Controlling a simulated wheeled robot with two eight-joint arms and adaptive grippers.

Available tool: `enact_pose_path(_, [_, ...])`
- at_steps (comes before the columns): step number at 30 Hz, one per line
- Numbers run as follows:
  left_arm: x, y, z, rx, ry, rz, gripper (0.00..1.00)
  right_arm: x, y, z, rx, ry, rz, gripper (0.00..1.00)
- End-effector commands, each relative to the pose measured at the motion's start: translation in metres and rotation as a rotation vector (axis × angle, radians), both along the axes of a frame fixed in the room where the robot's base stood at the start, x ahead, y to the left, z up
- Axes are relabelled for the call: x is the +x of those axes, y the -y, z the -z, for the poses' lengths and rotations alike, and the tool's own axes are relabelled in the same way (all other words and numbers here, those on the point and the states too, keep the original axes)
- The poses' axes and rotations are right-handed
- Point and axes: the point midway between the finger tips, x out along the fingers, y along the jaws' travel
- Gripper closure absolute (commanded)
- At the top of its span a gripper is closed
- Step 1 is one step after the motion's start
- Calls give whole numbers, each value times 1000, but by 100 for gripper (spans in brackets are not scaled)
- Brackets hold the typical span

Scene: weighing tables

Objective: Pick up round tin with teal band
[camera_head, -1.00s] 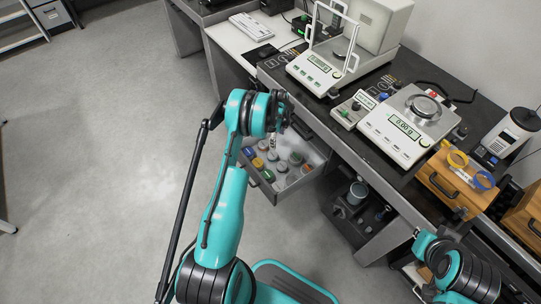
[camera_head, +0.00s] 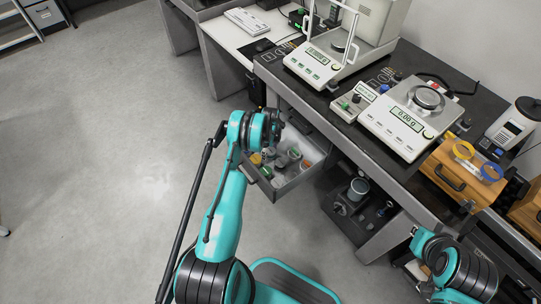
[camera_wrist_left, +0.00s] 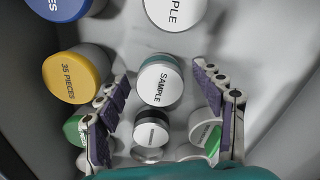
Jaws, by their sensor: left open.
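The round tin with the teal band (camera_wrist_left: 160,84) stands upright in an open drawer. Its white lid reads SAMPLE, and a strip of teal shows at its upper side in the left wrist view. My left gripper (camera_wrist_left: 161,78) is open, with one finger on each side of this tin in the picture. A gap shows between each finger and the lid, and I cannot tell how deep the fingers reach. In the head view the left arm covers part of the drawer (camera_head: 298,181), and the tin cannot be singled out. My right gripper does not show, only part of that arm.
A yellow-lidded tin (camera_wrist_left: 75,76) stands left of the teal-banded tin, another white SAMPLE tin (camera_wrist_left: 175,10) beyond it, and a small white-lidded container (camera_wrist_left: 151,133) nearer. Drawer walls enclose them. The bench with balances (camera_head: 408,120) is above and right; open floor (camera_head: 100,150) lies left.

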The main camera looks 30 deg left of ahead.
Motion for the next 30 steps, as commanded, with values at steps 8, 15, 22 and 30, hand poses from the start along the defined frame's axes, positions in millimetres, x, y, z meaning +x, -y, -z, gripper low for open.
enact_pose_path(8, [0, 0, -2, 0, 0, 0, 66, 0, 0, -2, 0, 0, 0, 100])
enact_pose_path(15, [0, 0, -2, 0, 0, 0, 87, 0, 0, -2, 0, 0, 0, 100])
enact_pose_path(22, [0, 0, -11, 0, 0, 0, 87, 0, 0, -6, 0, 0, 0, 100])
enact_pose_path(30, [0, 0, -67, 0, 0, 0, 87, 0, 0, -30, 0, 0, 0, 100])
